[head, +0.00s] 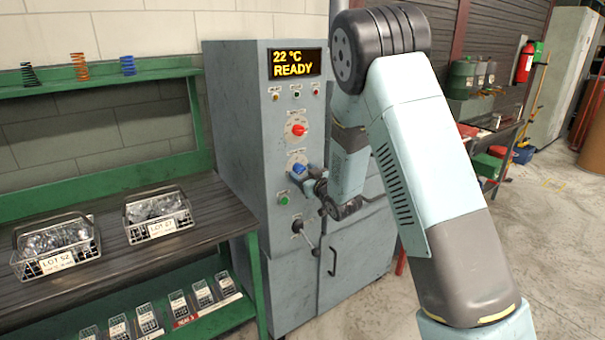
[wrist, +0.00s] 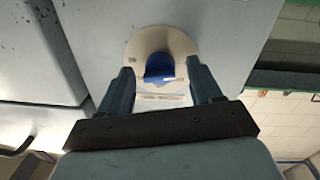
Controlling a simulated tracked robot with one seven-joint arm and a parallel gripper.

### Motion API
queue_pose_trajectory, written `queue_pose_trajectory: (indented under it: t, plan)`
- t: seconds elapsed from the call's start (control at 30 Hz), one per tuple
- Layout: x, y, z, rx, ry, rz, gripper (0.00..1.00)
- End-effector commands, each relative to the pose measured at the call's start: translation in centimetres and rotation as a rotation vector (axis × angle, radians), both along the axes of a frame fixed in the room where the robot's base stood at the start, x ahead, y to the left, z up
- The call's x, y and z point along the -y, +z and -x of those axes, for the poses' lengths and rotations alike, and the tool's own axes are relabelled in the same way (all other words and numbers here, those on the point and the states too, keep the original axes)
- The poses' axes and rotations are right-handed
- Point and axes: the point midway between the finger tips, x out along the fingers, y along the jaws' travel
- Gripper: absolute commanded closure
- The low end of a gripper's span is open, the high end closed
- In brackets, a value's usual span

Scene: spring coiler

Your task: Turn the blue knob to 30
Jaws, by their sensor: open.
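The blue knob (head: 299,169) sits on a pale round dial on the front of the grey machine cabinet (head: 235,130), below a red knob (head: 298,130). In the wrist view the blue knob (wrist: 159,68) lies between the two fingers, on its light dial plate. My gripper (wrist: 160,78) is open, with one finger on each side of the knob and a gap to it on both sides. In the head view my gripper (head: 307,179) is at the dial and partly covers it. The dial numbers are too small to read.
A display (head: 296,63) reads 22 °C READY. A green button (head: 283,198) and a lever (head: 306,238) are below the knob. The floor at right is open.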

Motion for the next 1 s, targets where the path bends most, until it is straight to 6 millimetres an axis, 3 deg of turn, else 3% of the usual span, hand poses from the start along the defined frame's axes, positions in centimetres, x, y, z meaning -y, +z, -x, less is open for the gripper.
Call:
queue_pose_trajectory:
  t: [0.43,1.0]
  plan:
    - [-0.42,0.05,-0.7,0.001,0.0,0.0,0.37]
    - [-0.45,0.03,-0.68,0.0,0.001,-0.001,0.9]
